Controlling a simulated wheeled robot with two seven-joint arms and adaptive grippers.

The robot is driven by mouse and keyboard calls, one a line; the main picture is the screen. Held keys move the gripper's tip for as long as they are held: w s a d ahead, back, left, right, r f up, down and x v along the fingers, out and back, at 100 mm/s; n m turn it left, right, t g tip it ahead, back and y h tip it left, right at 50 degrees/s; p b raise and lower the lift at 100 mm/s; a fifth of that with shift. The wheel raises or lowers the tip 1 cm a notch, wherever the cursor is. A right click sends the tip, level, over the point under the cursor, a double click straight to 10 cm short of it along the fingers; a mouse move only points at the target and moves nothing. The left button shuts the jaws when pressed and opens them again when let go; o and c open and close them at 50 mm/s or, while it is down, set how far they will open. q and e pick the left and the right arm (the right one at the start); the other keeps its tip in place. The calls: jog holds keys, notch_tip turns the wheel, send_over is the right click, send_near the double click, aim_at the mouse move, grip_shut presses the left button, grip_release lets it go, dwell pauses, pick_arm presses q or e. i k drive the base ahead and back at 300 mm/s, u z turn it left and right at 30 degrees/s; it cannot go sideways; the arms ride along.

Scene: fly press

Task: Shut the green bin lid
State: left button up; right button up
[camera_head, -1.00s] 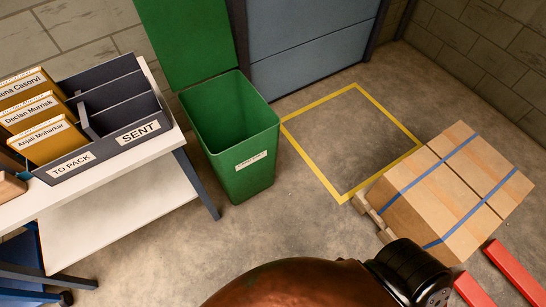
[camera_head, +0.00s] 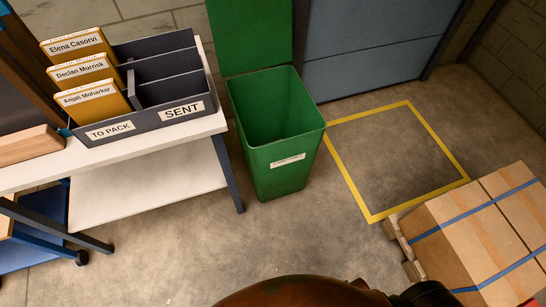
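The green bin (camera_head: 280,150) stands on the concrete floor just right of the white table. Its lid (camera_head: 250,36) is open, standing upright behind the bin's mouth against the wall side, with its top cut off by the picture edge. The bin's inside looks empty as far as I can see. A white label is on its front. Neither of my grippers shows in the head view.
A white table (camera_head: 150,135) at left holds a grey sorter (camera_head: 160,112) with several yellow folders. A wooden block (camera_head: 28,146) lies at its left. Strapped boxes (camera_head: 480,240) sit on a pallet at right. A yellow floor square (camera_head: 437,137) is empty. Floor before the bin is clear.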

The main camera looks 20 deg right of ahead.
aim_at(248, 35)
jog(key=k, duration=1.65)
jog(key=z, duration=0.7)
jog(key=i, duration=2.7)
jog(key=u, duration=3.4)
jog(key=k, duration=0.55)
jog(key=u, duration=0.05)
